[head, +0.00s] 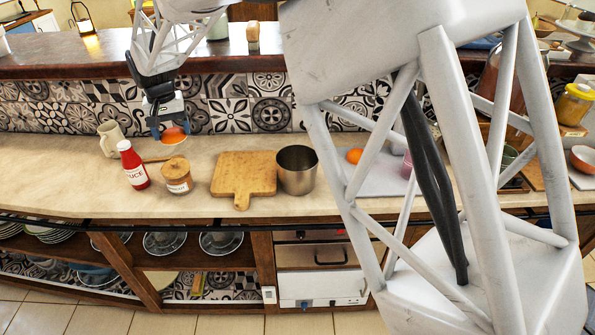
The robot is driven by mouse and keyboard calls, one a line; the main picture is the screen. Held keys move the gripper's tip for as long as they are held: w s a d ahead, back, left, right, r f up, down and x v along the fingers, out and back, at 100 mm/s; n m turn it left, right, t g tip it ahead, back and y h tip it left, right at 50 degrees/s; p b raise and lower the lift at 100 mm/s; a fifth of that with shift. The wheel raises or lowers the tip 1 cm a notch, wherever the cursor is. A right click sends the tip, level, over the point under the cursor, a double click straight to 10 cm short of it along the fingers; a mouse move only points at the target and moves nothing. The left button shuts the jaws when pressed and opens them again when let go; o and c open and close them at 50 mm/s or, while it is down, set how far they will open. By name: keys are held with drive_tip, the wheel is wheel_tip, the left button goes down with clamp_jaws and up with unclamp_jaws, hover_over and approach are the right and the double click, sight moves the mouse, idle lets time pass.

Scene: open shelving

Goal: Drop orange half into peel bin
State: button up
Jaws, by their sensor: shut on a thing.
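My gripper (170,124) is above the counter at the left, pointing down, and shut on the orange half (174,137). The orange half shows as an orange round shape at the fingertips, just above the counter's back part. An open metal bin (297,183), which looks like the peel bin, stands on the counter to the right of my gripper, past the cutting board. Its inside is dark, and I cannot tell what it holds. Another orange piece (354,156) lies on a pale board at the right, partly hidden by my arm.
A red sauce bottle (133,168), a lidded jar (177,179) and a beige mug (111,139) stand close around my gripper. A wooden cutting board (243,175) lies between the jar and the bin. A raised ledge (230,66) runs behind.

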drive_tip(key=d+r+m, duration=0.2)
drive_tip(key=d+m, duration=1.8)
drive_tip(key=d, duration=1.5)
drive_tip(key=shift+d+r+m, duration=0.2)
drive_tip(key=shift+r+m, duration=0.1)
drive_tip(key=shift+r, duration=0.1)
drive_tip(key=shift+w+f, duration=0.1)
drive_tip(key=shift+f, duration=2.9)
